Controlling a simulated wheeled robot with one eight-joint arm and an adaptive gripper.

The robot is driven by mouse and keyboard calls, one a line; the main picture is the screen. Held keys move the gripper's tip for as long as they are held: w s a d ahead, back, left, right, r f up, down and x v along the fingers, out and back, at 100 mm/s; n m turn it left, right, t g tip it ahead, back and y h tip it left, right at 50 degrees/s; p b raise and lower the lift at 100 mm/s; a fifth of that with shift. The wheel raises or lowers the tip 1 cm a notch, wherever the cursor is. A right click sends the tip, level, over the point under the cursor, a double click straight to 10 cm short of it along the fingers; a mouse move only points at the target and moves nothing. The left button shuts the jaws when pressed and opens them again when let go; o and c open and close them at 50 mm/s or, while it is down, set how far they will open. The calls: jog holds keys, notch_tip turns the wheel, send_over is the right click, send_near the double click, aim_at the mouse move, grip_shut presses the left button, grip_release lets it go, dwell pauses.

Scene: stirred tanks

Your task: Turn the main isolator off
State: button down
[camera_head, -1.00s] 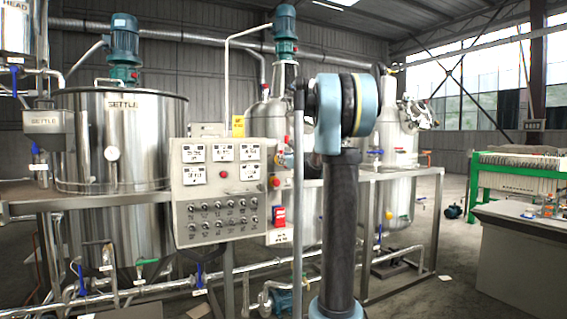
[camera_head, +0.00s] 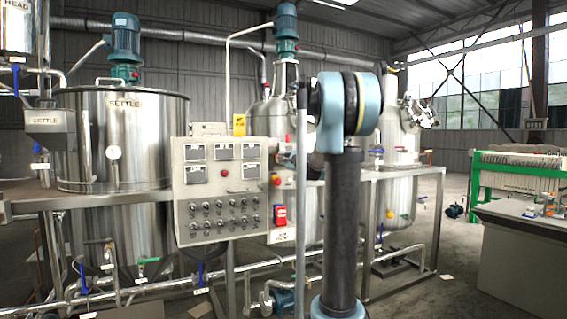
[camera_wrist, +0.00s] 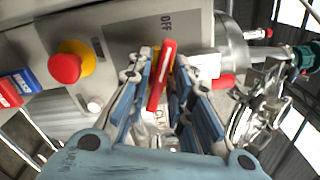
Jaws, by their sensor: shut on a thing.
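The main isolator shows in the wrist view as a red handle (camera_wrist: 161,75) on a yellow base, set on a grey plate. The word OFF (camera_wrist: 167,22) is printed just beyond the handle's upper end. The handle points roughly towards that word, leaning a little. My gripper (camera_wrist: 160,72) has its blue-and-grey fingers on both sides of the handle and is shut on it. In the head view my arm hides the isolator, and part of my gripper (camera_head: 287,158) shows beside the control panel (camera_head: 218,230).
A red mushroom button (camera_wrist: 65,68) on a yellow collar sits left of the handle. A red and blue box (camera_head: 280,215) hangs beside the panel.

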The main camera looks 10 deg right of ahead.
jog(key=shift+s+a+f+n, duration=0.1)
jog(key=shift+f+n, duration=0.1)
jog(key=shift+n, duration=0.9)
jog(key=shift+s+a+f+n, duration=0.1)
jog(key=shift+f+n, duration=0.05)
jog(key=shift+n, duration=0.95)
jog(key=c, duration=1.7)
grip_release()
jog(key=shift+w, duration=0.1)
jog(key=shift+o, duration=0.2)
jog(key=v, duration=1.2)
